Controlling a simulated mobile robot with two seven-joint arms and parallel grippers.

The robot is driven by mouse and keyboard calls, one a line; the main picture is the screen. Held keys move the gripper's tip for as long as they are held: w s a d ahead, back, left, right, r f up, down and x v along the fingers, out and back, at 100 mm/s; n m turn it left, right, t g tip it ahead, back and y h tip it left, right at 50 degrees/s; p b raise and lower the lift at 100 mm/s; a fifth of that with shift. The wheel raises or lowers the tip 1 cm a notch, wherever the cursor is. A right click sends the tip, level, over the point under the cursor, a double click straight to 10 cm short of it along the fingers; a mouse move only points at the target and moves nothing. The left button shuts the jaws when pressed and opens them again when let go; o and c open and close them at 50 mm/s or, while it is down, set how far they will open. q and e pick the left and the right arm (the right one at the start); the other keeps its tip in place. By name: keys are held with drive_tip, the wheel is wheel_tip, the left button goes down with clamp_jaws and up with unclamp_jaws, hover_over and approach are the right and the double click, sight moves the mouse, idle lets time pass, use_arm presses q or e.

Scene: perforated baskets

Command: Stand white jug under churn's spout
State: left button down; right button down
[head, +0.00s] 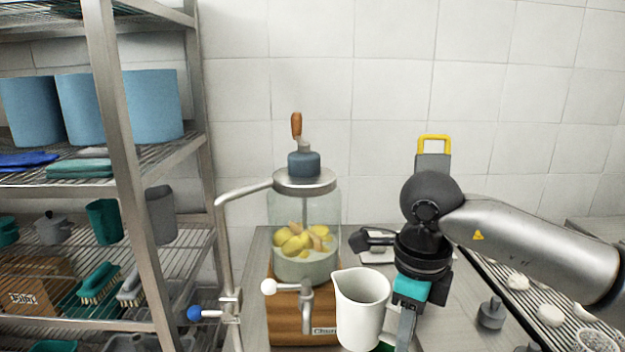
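The churn has a glass jar (304,252) with yellow lumps in pale liquid, a crank on its lid and a wooden base (286,322). Its metal spout (308,302) with a white knob is on the front. The white jug (361,312) is upright, just right of the spout and overlapping the base's right side; its mouth looks beside the spout, not beneath it. My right gripper (404,335) points down at the jug's right side. Its fingertips and the jug's handle are hidden or cut off, so its grip is unclear. My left gripper is not in view.
A metal pipe (226,250) with a blue-knobbed tap (195,313) stands left of the churn. A wire shelf rack (125,160) fills the left. A tray with white rounds (550,315) and a dark weight (491,312) lie at right. A tiled wall closes the back.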

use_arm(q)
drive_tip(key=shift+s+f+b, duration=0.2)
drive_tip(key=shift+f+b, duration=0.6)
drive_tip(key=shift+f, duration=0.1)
use_arm(e)
drive_tip(key=s+d+f+n, duration=0.1)
drive_tip(key=s+n, duration=0.3)
drive_tip(key=n, duration=0.8)
drive_tip(key=s+f+n, duration=0.2)
drive_tip(key=s+n, duration=0.2)
drive_tip(key=n, duration=0.8)
drive_tip(key=shift+d+f, duration=0.3)
drive_tip(key=shift+d, duration=0.05)
